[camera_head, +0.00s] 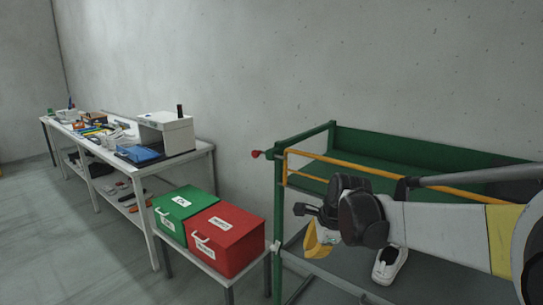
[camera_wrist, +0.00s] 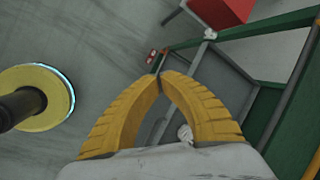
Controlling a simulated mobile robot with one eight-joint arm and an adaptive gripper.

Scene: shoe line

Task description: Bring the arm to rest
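My arm reaches in from the right in the head view, in front of the green rack. My gripper (camera_head: 312,250) has yellow fingers and hangs beside the rack's left front post. In the wrist view my gripper (camera_wrist: 162,76) shows its two curved yellow fingers with the tips together. Nothing is held between them. Only an open gap shows between the fingers lower down, with the rack below behind it.
A green rack (camera_head: 345,138) with a yellow bar stands close around my arm. A white shoe (camera_head: 392,266) lies low in it. A green box (camera_head: 180,205) and red box (camera_head: 228,240) sit to the left. A cluttered workbench (camera_head: 205,147) stands along the wall. The left floor is clear.

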